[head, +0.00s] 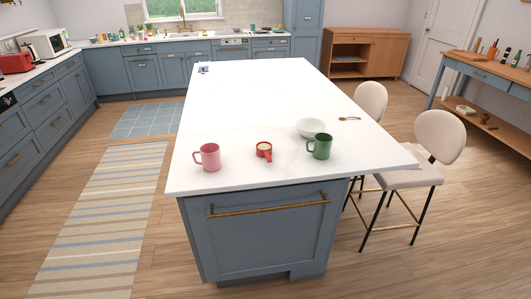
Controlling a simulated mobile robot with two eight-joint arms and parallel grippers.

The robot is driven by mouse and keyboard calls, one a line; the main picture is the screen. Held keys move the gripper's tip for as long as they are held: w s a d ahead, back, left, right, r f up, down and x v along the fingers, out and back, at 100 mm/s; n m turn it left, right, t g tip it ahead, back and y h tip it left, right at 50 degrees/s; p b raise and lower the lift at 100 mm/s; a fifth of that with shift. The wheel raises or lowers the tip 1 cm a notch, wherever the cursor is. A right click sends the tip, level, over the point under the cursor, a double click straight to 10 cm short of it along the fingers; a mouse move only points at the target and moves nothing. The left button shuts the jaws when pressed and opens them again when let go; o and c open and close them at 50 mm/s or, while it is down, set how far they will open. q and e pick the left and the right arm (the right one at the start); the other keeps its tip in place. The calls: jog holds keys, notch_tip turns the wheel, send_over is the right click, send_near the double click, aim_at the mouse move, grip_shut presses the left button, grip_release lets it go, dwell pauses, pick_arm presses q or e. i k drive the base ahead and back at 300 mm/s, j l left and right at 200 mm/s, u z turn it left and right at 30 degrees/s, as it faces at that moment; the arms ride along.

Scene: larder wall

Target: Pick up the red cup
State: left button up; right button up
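A small, low red cup (264,152) with a pale inside or contents stands on the white island top near its front edge. A short handle points down and right. A larger pink-red mug (210,157) stands upright to its left, handle to the left. A dark green mug (322,147) stands to its right, handle to the left. The three are apart from each other. Neither of my grippers shows in the head view.
A white bowl (310,127) sits just behind the green mug, with a small gold-and-dark utensil (349,119) to its right. The island top (250,95) is largely bare behind them. Two cream stools (436,140) stand along its right side. A striped rug (115,210) lies left.

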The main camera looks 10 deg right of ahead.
aim_at(264, 148)
jog(key=i+u, duration=0.25)
jog(key=i, duration=0.25)
jog(key=i+l+u, duration=0.2)
jog(key=i, duration=0.35)
